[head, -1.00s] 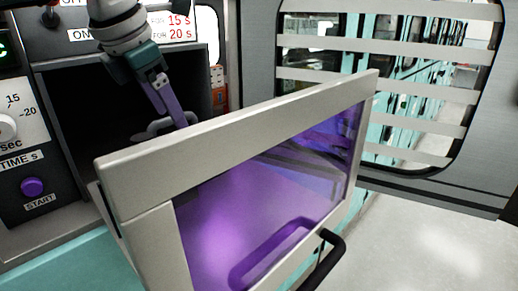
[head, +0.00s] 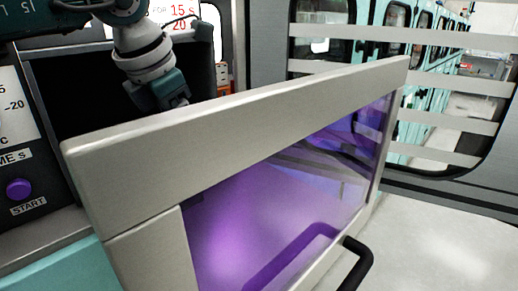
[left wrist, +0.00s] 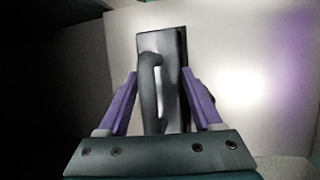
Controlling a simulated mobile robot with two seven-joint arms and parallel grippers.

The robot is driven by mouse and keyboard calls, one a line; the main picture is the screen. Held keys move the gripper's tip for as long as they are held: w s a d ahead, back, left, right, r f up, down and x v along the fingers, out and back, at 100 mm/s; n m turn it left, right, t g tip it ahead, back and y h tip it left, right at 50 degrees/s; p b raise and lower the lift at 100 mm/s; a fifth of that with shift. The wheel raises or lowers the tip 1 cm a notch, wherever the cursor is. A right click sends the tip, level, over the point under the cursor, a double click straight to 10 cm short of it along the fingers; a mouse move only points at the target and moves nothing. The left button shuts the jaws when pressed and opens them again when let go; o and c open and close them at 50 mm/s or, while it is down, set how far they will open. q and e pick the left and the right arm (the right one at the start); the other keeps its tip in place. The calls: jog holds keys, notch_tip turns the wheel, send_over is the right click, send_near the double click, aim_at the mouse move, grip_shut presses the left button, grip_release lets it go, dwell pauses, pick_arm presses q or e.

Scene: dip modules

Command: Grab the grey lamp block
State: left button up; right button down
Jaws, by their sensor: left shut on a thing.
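The grey lamp block (left wrist: 172,45), a dark grey piece with a curved handle (left wrist: 149,92), stands between the two purple fingers of my left gripper (left wrist: 162,75) in the left wrist view. The fingers are shut on it. In the head view my left arm reaches down into the dark chamber behind the open door, and the door hides the fingertips and the block. My right gripper is in neither view.
The open door (head: 230,110) with a purple window (head: 260,220) and black handle (head: 352,265) stands across the front. A panel with a purple START button (head: 18,189) is at left.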

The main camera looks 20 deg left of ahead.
pick_arm(q)
grip_shut()
dwell(0.5)
